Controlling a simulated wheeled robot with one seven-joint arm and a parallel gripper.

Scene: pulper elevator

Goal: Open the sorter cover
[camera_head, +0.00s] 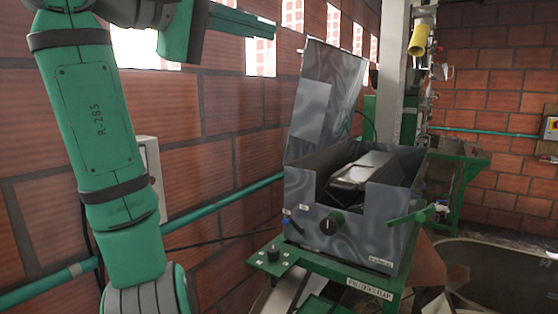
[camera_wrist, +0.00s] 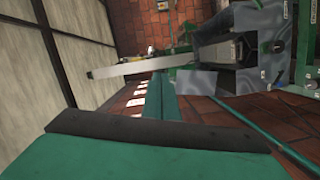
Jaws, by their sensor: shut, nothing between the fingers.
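The sorter is a grey metal box (camera_head: 335,222) on a green stand, right of centre in the head view; it also shows in the wrist view (camera_wrist: 215,82). Its cover (camera_head: 325,95) is a grey panel standing raised at the back left of the box, leaning slightly back. The box top is open and a metal tray (camera_head: 360,170) shows inside.
A brick wall with small bright openings runs behind my arm. A green pipe (camera_head: 215,205) runs along it. A grey post (camera_head: 392,75) stands behind the sorter. A black knob (camera_head: 332,223) and green handle (camera_head: 412,216) stick out from the box. A round vat (camera_head: 500,265) is at right.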

